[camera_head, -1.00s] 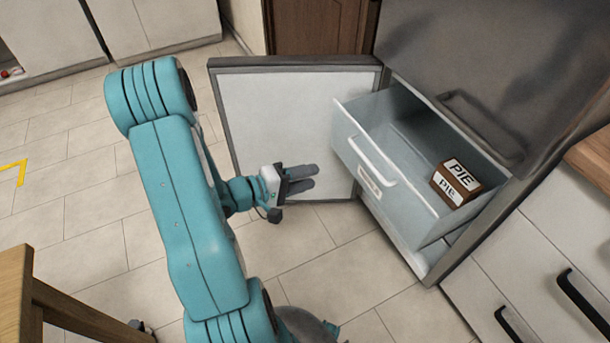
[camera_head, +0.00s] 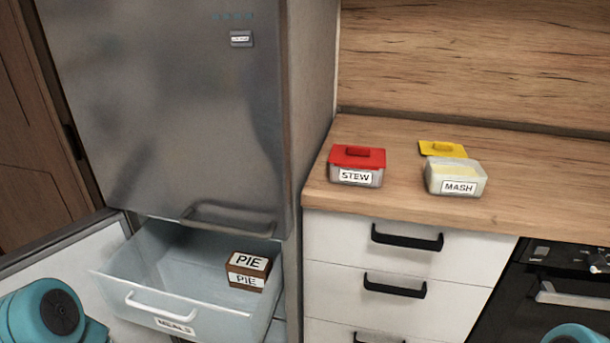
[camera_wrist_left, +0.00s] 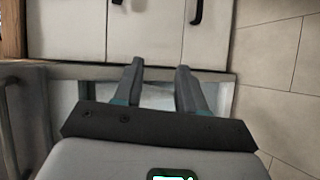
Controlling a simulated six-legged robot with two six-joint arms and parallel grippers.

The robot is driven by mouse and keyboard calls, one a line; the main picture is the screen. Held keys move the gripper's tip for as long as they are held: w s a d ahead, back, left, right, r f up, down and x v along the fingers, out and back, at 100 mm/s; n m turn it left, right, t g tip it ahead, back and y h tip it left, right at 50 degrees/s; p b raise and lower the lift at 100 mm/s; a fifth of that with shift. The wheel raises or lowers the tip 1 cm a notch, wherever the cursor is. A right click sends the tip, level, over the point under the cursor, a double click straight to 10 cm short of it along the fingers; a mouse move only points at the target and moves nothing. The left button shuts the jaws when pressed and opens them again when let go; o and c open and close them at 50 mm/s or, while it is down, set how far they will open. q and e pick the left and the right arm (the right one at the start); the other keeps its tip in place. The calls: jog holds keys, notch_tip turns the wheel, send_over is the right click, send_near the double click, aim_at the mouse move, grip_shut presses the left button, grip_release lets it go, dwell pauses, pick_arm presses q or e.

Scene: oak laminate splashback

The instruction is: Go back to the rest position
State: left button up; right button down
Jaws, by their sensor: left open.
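My left gripper (camera_wrist_left: 160,88) shows in the left wrist view, its two dark fingers apart and nothing between them. Behind the fingers are white cabinet fronts and part of the freezer area. In the head view only a teal part of my left arm shows at the lower left; the left gripper is out of that frame. A small teal part of my right arm shows at the lower right edge, and its gripper is out of view. The freezer drawer (camera_head: 170,305), labelled MEALS, is pulled out with a brown PIE box (camera_head: 247,272) inside it at the right.
The lower freezer door (camera_head: 80,268) stands open at the left. On the wooden counter (camera_head: 530,205) are a red-lidded STEW container (camera_head: 357,165) and an open MASH container (camera_head: 456,178), with a yellow lid (camera_head: 442,149) behind it. An oven (camera_head: 560,290) is at the right.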

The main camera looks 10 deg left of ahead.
pick_arm(q)
jog(key=s+d+f+m+g+y, duration=0.1)
jog(key=s+d+f+m+g, duration=0.4)
jog(key=f, duration=0.3)
jog(key=s+f+m+g+y, duration=0.3)
jog(key=s+f+m+g, duration=0.25)
jog(key=s, duration=0.45)
notch_tip(320, 180, up, 15)
jog(key=p, duration=1.5)
jog(key=shift+w+a, duration=0.2)
jog(key=shift+a, duration=0.15)
jog(key=shift+f+n, duration=0.15)
jog(key=shift+n, duration=0.2)
